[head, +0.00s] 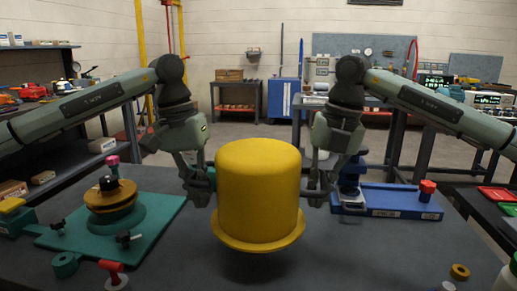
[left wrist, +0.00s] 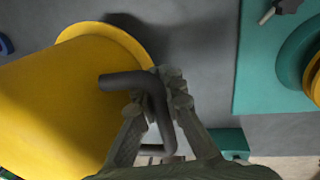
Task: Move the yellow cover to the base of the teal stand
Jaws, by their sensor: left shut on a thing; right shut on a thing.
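The yellow cover (head: 258,190) is a large upright cylinder with a domed top and a wide bottom flange. It is between my two grippers at the middle of the table, and a shadow below it suggests it is held above the surface. My left gripper (head: 203,188) is shut on a dark bent handle (left wrist: 150,90) on the cover's left side. My right gripper (head: 316,190) is shut at the cover's right side; the handle there is mostly hidden. The teal stand (head: 165,220) lies left of the cover, with a round yellow-topped part (head: 110,200) on its base.
A blue stand (head: 390,202) with a red knob (head: 427,188) is at right. A teal ring (head: 65,264), a red-handled item (head: 115,275) and a small yellow ring (head: 459,271) lie near the front. Table at front right is mostly clear.

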